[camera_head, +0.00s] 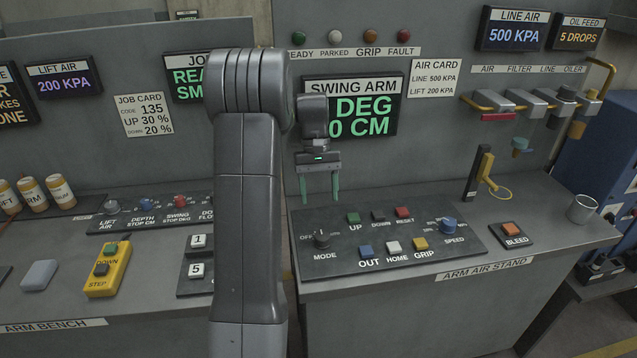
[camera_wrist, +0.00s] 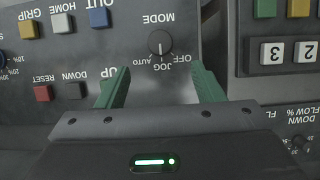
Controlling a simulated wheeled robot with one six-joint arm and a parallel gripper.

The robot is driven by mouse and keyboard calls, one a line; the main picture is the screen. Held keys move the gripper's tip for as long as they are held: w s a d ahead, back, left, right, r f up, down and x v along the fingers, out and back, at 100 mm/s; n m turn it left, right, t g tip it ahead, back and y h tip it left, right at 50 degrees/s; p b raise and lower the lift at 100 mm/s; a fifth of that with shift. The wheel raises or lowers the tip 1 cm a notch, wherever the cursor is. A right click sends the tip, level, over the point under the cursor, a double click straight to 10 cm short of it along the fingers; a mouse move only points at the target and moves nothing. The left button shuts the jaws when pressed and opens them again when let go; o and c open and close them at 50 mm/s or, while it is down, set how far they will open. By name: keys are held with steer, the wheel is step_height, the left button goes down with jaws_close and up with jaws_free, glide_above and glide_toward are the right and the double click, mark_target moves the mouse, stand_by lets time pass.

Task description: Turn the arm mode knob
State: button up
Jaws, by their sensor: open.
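The MODE knob (camera_head: 321,240) is a black round knob at the left end of the dark panel on the arm air stand. In the wrist view, which shows the panel upside down, the knob (camera_wrist: 160,43) has OFF, JOG and AUTO labels; its pale mark seems to point toward JOG. My gripper (camera_head: 319,200) hangs above the panel's left part with its green fingers pointing down. In the wrist view the fingers of my gripper (camera_wrist: 160,82) are apart and empty, with the knob beyond the gap, not between them.
Beside the knob are the UP button (camera_head: 353,217), the blue OUT button (camera_head: 366,251), and several more buttons. A blue SPEED knob (camera_head: 449,225) sits farther right. A yellow hook stand (camera_head: 482,172) and a cup (camera_head: 581,208) stand at the right. A SWING ARM display (camera_head: 350,108) is behind.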

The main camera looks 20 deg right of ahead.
mark_target(322, 235)
steer(key=v, duration=0.3)
steer(key=shift+r, duration=0.15)
stand_by(0.4)
steer(key=p+x, duration=0.1)
steer(key=x, duration=1.3)
steer(key=shift+r, duration=0.1)
